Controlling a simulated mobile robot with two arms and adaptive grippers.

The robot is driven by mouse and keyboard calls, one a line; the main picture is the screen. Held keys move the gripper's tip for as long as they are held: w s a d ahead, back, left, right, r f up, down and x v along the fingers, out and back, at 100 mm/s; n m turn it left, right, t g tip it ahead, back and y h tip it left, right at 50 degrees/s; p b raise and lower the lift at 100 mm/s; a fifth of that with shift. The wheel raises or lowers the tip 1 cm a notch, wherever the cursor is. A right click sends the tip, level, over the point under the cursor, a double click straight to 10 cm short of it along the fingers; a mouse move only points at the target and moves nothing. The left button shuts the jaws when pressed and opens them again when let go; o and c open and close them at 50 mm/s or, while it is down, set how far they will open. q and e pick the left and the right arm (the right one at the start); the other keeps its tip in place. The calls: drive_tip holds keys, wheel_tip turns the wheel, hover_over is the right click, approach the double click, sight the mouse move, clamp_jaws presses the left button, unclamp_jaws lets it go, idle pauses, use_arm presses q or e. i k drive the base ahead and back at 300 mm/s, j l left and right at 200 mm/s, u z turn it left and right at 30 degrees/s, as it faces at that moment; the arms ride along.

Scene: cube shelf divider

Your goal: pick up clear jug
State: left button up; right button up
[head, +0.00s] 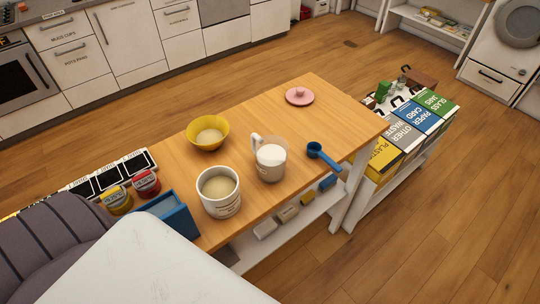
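The clear jug (270,161) stands upright on the wooden tabletop (262,120), right of its middle. It is a pale, see-through jug with white contents, and its handle is on the left side, toward the back. A white canister (221,203) with beige contents stands to its front left, apart from it. A blue scoop (318,151) lies to its right near the table edge. Neither of my grippers is in view.
A yellow bowl (208,134) and a pink lid (299,96) are farther back on the table. A blue bin (172,214) and red and yellow jars (146,183) are at the left. Sorting bins (412,130) stand beyond the right end. Tabletop between lid and jug is clear.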

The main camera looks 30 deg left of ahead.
sight(267, 157)
drive_tip(key=u, duration=1.5)
drive_tip(key=k, duration=0.05)
